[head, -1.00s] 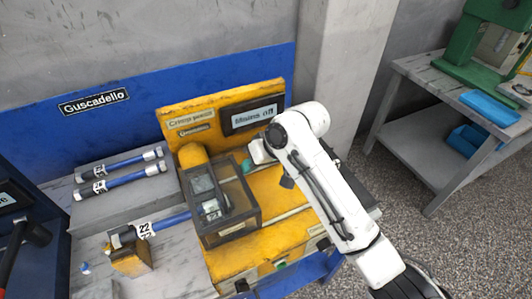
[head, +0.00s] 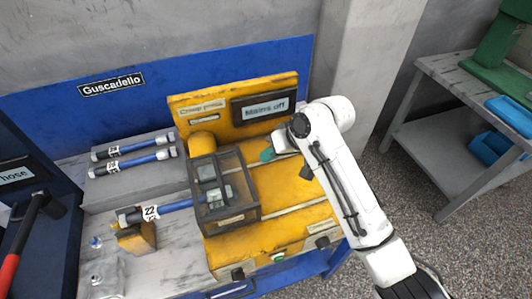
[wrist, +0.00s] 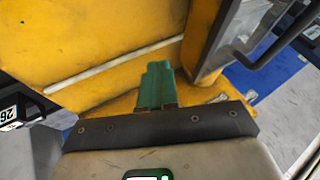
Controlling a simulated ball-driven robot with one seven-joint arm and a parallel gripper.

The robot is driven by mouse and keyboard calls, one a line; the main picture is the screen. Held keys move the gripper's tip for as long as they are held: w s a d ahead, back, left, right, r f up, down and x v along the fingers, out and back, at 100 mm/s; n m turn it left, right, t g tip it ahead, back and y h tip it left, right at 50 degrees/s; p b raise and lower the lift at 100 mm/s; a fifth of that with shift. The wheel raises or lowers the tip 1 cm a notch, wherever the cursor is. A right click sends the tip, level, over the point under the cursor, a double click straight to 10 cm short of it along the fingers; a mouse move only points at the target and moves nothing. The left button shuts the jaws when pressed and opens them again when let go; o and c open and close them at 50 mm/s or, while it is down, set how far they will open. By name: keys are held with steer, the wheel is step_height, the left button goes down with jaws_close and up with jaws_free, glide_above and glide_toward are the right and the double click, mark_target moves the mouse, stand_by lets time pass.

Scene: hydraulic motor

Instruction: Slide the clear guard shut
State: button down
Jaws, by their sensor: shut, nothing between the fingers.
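The clear guard (head: 226,190) is a dark-framed, see-through box on the left part of the yellow crimp press (head: 285,195). Dark dies (head: 210,185) and the end of a blue hose (head: 178,206) show inside or behind it. Pale rails run along the press bed to the right of the guard. My gripper (head: 267,154) is shut and empty, with teal fingertips pointing left, just right of the guard's back right side and apart from it. In the wrist view its fingers (wrist: 156,85) are together over the yellow bed, with nothing between them.
A "Mains off" sign (head: 265,108) stands on the press's back plate behind my gripper. Two hoses (head: 133,159) lie on a grey block at left. A red-handled hammer (head: 25,235) hangs far left. The right side of the bed is largely clear. A grey pillar stands behind.

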steer(key=b+v, duration=0.1)
steer(key=v, duration=0.8)
steer(key=shift+r, duration=0.25)
steer(key=shift+d, duration=0.1)
